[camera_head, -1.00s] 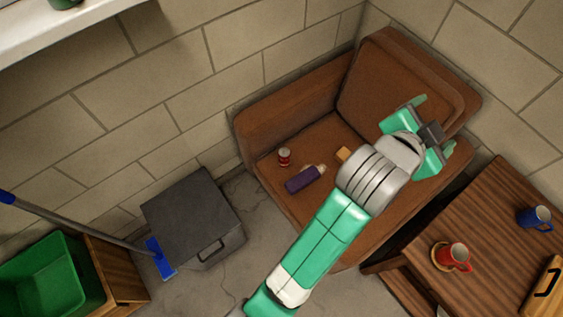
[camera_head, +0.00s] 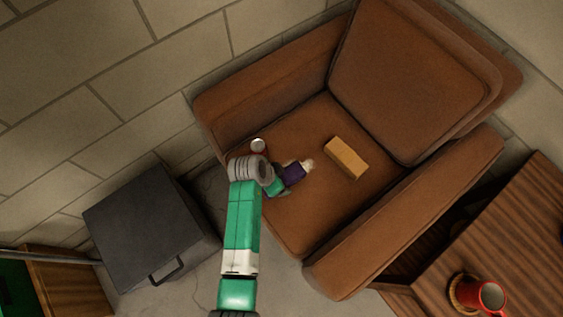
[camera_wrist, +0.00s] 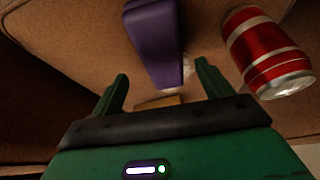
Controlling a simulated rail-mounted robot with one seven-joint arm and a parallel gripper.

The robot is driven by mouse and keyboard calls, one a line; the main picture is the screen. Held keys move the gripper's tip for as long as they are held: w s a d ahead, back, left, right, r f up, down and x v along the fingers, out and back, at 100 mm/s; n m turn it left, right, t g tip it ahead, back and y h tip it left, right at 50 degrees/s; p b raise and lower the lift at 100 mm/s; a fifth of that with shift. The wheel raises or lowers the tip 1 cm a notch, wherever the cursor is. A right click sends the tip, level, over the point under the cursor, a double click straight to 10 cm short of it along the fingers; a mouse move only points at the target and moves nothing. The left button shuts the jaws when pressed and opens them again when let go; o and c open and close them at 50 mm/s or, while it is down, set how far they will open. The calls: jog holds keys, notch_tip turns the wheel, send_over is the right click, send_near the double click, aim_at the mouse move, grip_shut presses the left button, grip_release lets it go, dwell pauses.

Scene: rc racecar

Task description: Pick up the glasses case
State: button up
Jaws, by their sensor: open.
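A tan oblong box (camera_head: 346,158), which looks most like the glasses case, lies on the brown armchair seat. A tan strip, probably the same box (camera_wrist: 157,101), shows low between my fingers in the wrist view. My gripper (camera_head: 277,186) is over the left part of the seat, left of this box and apart from it. In the wrist view my gripper (camera_wrist: 162,72) is open, with two green fingers apart and nothing clearly held. A purple bottle-like object (camera_head: 294,174) with a pale end is close to the gripper; it also shows in the wrist view (camera_wrist: 155,40).
A red and white can (camera_head: 258,145) stands behind my wrist; it is close on the right in the wrist view (camera_wrist: 268,52). The armchair (camera_head: 410,85) has raised arms and back. A wooden table (camera_head: 500,235) with a red mug (camera_head: 484,296) is at right, a dark box (camera_head: 150,225) at left.

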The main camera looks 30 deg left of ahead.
aim_at(283, 178)
jog(key=b+x, duration=0.3)
jog(key=x, duration=0.2)
jog(key=shift+w+f, duration=0.1)
jog(key=shift+w, duration=0.15)
jog(key=c, duration=1.1)
